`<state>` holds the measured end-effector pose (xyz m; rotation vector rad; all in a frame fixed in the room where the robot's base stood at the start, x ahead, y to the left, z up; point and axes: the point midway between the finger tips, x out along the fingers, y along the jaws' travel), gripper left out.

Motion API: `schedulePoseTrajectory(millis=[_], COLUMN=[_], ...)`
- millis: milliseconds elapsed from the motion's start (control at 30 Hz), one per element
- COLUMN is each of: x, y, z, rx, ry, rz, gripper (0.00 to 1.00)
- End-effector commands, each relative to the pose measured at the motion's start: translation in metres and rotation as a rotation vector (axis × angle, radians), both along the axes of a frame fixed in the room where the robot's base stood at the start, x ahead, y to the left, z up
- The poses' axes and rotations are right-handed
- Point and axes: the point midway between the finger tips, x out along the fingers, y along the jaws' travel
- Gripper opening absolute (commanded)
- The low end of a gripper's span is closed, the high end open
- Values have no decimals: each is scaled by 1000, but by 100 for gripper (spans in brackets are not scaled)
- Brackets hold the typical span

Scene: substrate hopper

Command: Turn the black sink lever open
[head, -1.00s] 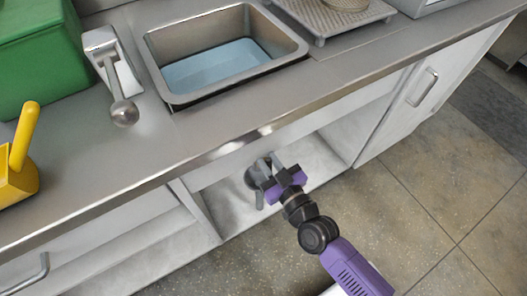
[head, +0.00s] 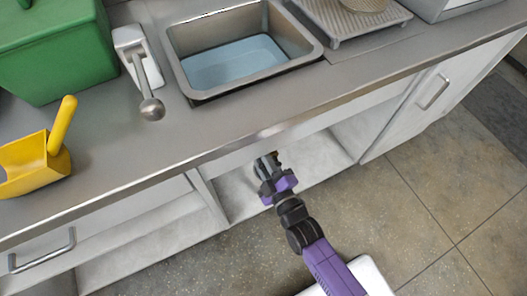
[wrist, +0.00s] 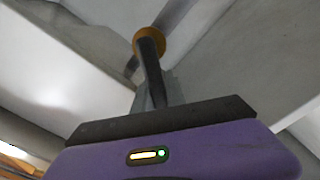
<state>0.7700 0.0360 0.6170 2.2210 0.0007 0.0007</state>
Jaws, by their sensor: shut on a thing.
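The black lever (wrist: 151,68) runs down from a brass-coloured hub (wrist: 143,36) on a grey pipe in the wrist view. My gripper (wrist: 157,98) is shut on the lever's lower part, and its grey fingers show beside it. In the head view my gripper (head: 266,165) reaches into the open cabinet under the sink (head: 240,91); the lever is too small and hidden to make out there. The sink basin holds blue water.
The steel counter edge (head: 262,134) overhangs my gripper. A cabinet divider (head: 207,198) stands to its left and a door with a handle (head: 433,92) to its right. On the counter are a ball-ended metal handle (head: 152,108), a yellow scoop (head: 50,160) and a green bin (head: 58,55).

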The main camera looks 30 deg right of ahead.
Motion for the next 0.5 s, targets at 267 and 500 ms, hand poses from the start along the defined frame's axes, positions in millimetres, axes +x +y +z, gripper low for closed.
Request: schedulePoseTrajectory(millis=[267, 500], x=[-2, -2], y=[4, 6], z=[-18, -28], rx=[-259, -452], ry=[7, 6], rz=[-2, -2], gripper=[0, 0])
